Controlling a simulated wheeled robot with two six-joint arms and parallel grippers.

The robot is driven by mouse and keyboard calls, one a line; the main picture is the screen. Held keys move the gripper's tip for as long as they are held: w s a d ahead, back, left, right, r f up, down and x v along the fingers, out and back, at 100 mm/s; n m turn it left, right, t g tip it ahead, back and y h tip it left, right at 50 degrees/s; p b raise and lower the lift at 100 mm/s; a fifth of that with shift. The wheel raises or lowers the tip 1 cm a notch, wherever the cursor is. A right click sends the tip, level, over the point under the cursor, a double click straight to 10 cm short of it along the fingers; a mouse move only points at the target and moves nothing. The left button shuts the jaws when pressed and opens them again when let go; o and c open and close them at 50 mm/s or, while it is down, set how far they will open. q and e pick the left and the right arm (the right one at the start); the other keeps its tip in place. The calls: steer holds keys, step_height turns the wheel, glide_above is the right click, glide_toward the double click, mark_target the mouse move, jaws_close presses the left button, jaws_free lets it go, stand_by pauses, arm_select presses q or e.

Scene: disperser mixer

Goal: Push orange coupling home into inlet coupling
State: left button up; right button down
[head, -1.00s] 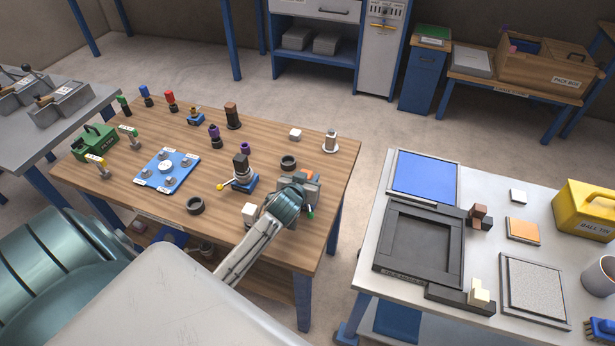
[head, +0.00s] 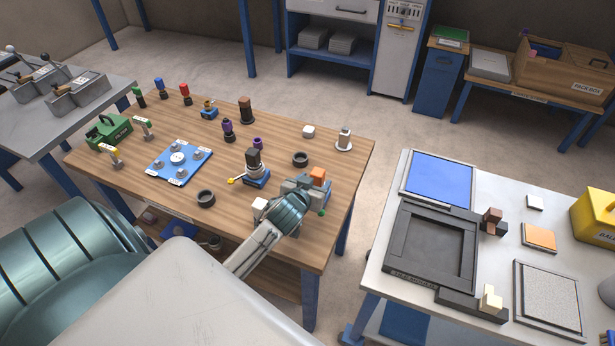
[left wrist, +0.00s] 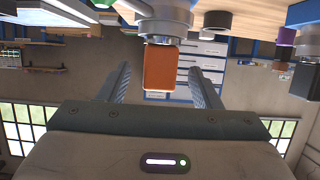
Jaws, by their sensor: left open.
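The orange coupling (head: 318,174) shows as a small orange block at the grey inlet fixture (head: 301,185) near the table's right front edge. In the left wrist view, which looks upside down, the orange coupling (left wrist: 160,72) meets the grey ringed inlet coupling (left wrist: 162,28). I cannot tell how deep it sits. My left gripper (head: 292,205) is in front of the fixture in the head view, its fingers hard to make out. In the left wrist view the left gripper (left wrist: 160,85) is open, one finger on each side of the orange coupling, with gaps. My right gripper is not in view.
A grey table (head: 385,265) stands to the right, beyond a gap.

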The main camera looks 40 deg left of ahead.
arm_select(q)
steer(key=b+v, duration=0.1)
steer(key=v, duration=0.4)
steer(key=shift+s+d+r, duration=0.15)
steer(key=shift+s+r, duration=0.05)
steer(key=shift+s, duration=0.15)
stand_by(0.5)
steer(key=s+d+f+g, duration=0.1)
steer(key=s, duration=0.2)
steer(key=s+f+g, duration=0.1)
steer(key=s, duration=0.2)
steer(key=s+d+f+m+g, duration=0.1)
steer(key=s+f+g, duration=0.1)
steer(key=s, duration=0.1)
steer(key=shift+s+d, duration=0.2)
steer(key=shift+d, duration=0.1)
steer(key=s+d+f+m+g+h, duration=0.1)
steer(key=s+d+g, duration=0.15)
steer(key=s, duration=0.45)
steer(key=s+d+m+g+h, duration=0.1)
steer(key=s+d+g, duration=0.15)
steer(key=s, duration=0.45)
steer(key=a+f+g+b, duration=0.1)
steer(key=a+f+g, duration=0.15)
steer(key=f, duration=2.95)
steer(key=s+a+f+b, duration=0.1)
steer(key=s+a+f, duration=0.1)
steer(key=s+f, duration=1.7)
steer(key=shift+f, duration=0.45)
